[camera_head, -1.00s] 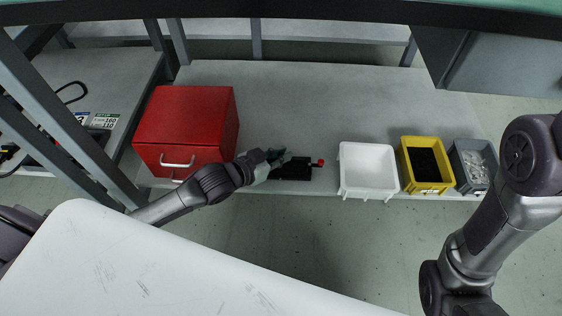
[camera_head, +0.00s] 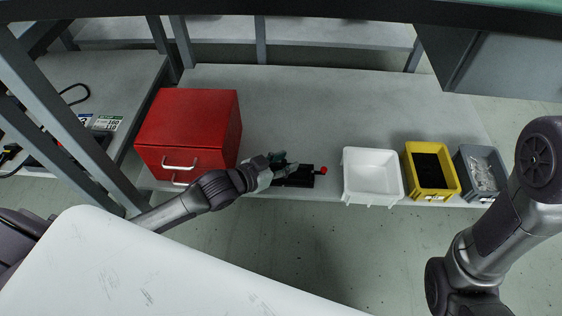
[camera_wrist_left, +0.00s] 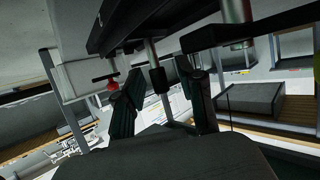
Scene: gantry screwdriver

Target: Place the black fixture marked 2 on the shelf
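The black fixture (camera_head: 297,179) with a red knob lies at the front edge of the grey shelf (camera_head: 300,110), right of the red cabinet. No number is readable on it. My left gripper (camera_head: 284,167) reaches it from the left in the head view and overlaps its left end. In the left wrist view, my gripper's fingers (camera_wrist_left: 163,92) stand apart, with a black post and metal rod of the fixture (camera_wrist_left: 158,80) between them. Gaps show on both sides, so the gripper looks open. My right arm is at the right; its gripper is out of view.
The red cabinet (camera_head: 190,122) stands close left of my left gripper. A white bin (camera_head: 372,193), a yellow bin (camera_head: 437,191) and a grey bin (camera_head: 467,185) line the shelf's front edge at right. The shelf's middle is clear. A white tabletop (camera_head: 130,265) lies below my left arm.

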